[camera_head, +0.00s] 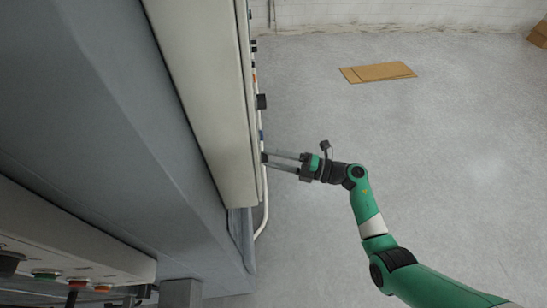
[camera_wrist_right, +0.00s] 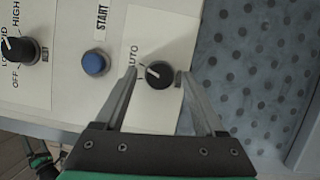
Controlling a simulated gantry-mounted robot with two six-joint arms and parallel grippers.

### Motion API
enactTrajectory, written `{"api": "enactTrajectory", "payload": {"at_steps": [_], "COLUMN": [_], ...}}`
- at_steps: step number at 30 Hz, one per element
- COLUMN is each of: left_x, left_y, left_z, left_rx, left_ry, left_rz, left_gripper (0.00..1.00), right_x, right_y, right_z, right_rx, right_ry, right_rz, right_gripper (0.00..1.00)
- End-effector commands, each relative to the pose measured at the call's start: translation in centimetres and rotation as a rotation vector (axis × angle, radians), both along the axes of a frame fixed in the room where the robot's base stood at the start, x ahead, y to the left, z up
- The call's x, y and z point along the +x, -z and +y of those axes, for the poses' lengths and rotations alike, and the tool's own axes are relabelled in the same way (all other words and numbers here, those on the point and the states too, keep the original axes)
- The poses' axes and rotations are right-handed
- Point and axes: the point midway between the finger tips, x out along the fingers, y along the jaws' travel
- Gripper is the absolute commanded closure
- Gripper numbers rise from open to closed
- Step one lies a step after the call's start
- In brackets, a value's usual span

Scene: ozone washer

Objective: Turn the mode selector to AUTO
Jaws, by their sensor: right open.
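The mode selector (camera_wrist_right: 160,74) is a round black knob with a white pointer line, on a pale plate of the control panel. The line points to the left and slightly up, toward the AUTO label (camera_wrist_right: 134,57). My right gripper (camera_head: 266,158) is open at the panel edge in the head view. In the right wrist view its fingers reach up on both sides of the knob, with the tips beside it. I cannot tell whether either finger touches the knob. In the head view the selector's face is hidden by the steep angle. My left gripper cannot be made out.
A blue START button (camera_wrist_right: 94,63) and another black knob (camera_wrist_right: 17,46) marked OFF and HIGH sit left of the selector. A perforated grey sheet (camera_wrist_right: 255,70) lies to its right. Flat cardboard (camera_head: 378,72) lies on the open floor right of the machine (camera_head: 200,85).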

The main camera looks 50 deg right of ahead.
Motion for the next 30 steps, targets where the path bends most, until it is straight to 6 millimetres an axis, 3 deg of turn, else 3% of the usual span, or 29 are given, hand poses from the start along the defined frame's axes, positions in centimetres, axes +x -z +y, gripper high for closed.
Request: {"api": "enactTrajectory", "payload": {"at_steps": [5,12,18,30], "left_x": [0.0,0.0,0.0,0.0], "left_y": [0.0,0.5,0.8,0.8], "left_z": [0.0,0.0,0.0,0.0], "left_rx": [0.0,0.0,0.0,0.0], "left_ry": [0.0,0.0,0.0,0.0], "left_rz": [0.0,0.0,0.0,0.0], "left_gripper": [0.0,0.0,0.0,0.0], "right_x": [-1.6,-6.5,-9.4,-10.0], "right_y": [0.1,0.5,0.7,0.6], "right_z": [-1.1,-4.0,-5.6,-5.8], "right_rx": [0.0,0.0,0.001,0.001], "right_ry": [0.005,0.006,0.003,0.0], "right_rz": [-0.001,-0.001,0.0,0.001], "right_gripper": [0.28,0.28,0.28,0.28]}}
